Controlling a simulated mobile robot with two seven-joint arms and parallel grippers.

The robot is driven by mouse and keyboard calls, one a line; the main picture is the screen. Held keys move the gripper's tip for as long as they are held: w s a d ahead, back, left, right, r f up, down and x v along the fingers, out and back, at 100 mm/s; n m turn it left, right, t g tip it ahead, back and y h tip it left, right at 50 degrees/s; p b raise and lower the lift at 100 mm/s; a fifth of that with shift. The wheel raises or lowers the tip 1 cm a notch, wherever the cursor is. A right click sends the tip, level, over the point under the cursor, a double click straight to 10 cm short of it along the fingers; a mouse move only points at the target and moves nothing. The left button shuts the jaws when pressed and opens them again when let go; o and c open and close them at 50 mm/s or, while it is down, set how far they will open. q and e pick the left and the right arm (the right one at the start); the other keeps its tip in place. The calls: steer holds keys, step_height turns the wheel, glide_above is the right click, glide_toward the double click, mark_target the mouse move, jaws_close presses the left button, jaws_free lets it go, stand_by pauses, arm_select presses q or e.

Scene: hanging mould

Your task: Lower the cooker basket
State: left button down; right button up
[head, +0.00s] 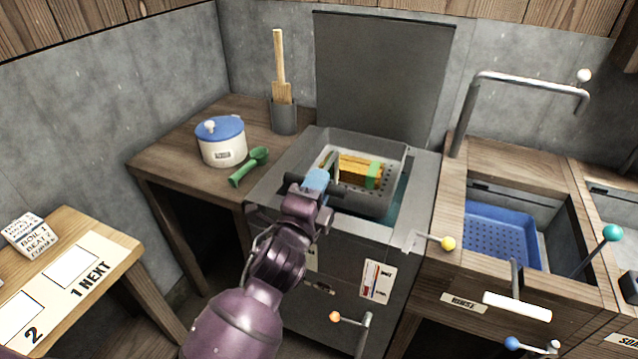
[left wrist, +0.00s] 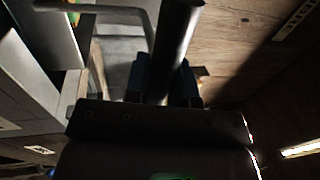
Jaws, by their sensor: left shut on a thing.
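The cooker basket (head: 398,160) is a grey tray with a perforated floor, at the mouth of the cooker (head: 262,200). A block (head: 352,165) with orange, yellow and green parts lies in it. Teal liquid (head: 407,198) shows in the well to the basket's right. The basket's rim looks at or above the cooker's top; its exact height is hard to tell. My left gripper (head: 318,186) is at the basket's near-left side and hides part of it. In the left wrist view, its fingers (left wrist: 163,85) are shut around a dark bar, the basket handle (left wrist: 177,35). My right gripper is not in view.
A raised grey lid (head: 382,75) stands behind the cooker. Left of it, a wooden table holds a white pot with blue lid (head: 222,140), a green scoop (head: 249,167) and a brush in a cup (head: 284,115). Right is a rinse sink with a blue basket (head: 498,235).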

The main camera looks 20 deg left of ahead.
arm_select(q)
step_height(320, 180, down, 17)
steer(key=b, duration=0.7)
steer(key=shift+b, duration=0.3)
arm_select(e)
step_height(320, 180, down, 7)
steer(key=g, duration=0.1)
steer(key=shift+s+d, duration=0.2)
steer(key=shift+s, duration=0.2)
arm_select(q)
steer(key=shift+f, duration=0.15)
steer(key=c, duration=1.1)
jaws_free()
steer(key=shift+o, duration=0.6)
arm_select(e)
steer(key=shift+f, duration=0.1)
arm_select(q)
steer(key=shift+s, duration=0.1)
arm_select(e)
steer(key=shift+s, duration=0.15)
